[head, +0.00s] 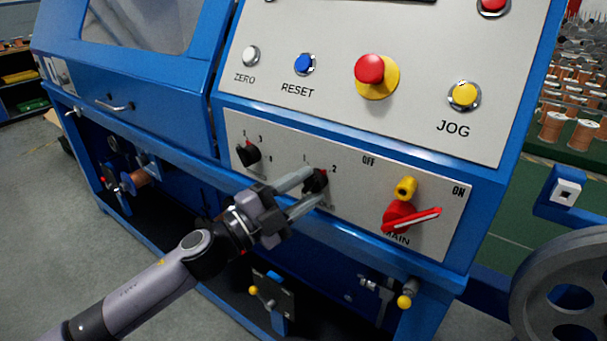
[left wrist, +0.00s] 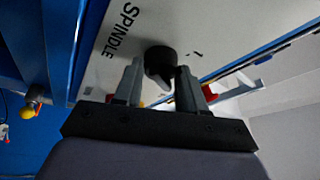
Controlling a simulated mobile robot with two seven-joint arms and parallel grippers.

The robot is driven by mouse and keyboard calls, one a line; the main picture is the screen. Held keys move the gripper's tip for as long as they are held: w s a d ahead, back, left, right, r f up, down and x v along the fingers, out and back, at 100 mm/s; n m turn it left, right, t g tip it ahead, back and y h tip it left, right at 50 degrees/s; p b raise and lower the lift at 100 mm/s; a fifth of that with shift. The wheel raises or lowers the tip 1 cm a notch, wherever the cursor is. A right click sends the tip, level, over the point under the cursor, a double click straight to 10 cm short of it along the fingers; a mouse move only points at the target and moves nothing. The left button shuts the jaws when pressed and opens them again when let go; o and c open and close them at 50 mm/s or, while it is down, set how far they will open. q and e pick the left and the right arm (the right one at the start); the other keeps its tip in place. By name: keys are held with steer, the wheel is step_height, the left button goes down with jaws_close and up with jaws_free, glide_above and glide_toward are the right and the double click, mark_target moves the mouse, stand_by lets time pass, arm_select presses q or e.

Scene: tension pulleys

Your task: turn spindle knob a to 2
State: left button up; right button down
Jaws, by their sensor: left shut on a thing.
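The black spindle knob (head: 319,182) sits on the lower grey panel, with marks 1 and 2 above it. A small red mark shows on its upper right side, toward the 2. My left gripper (head: 317,184) is shut on this knob, one finger on each side. In the left wrist view the black knob (left wrist: 159,60) stands between the two fingertips (left wrist: 160,70), beside the word SPINDLE. The fingers cover part of the knob and its lower markings in the head view. My right gripper is in neither view.
Another black knob (head: 248,154) with a red mark is to the left. The red MAIN switch (head: 402,217) with a yellow piece (head: 405,188) is to the right. Above are the red mushroom button (head: 369,69), blue RESET (head: 304,64) and yellow JOG (head: 464,94) buttons.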

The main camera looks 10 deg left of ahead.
arm_select(q)
steer(key=shift+a+r+m+g+p, duration=0.15)
steer(key=shift+m+g+p, duration=0.2)
steer(key=shift+m+p, duration=0.45)
steer(key=shift+d+r+m+g+p, duration=0.15)
steer(key=shift+m+g+p, duration=0.2)
steer(key=shift+m+p, duration=0.4)
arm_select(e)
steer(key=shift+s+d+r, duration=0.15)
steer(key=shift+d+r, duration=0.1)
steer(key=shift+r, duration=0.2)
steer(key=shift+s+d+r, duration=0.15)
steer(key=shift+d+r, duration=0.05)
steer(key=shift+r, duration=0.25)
arm_select(q)
steer(key=shift+a+m, duration=0.1)
steer(key=shift+m, duration=0.15)
steer(key=shift+f, duration=0.1)
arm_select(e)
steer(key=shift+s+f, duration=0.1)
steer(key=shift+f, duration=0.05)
arm_select(q)
steer(key=o, duration=1)
steer(key=shift+o, duration=0.2)
steer(key=shift+f, duration=0.1)
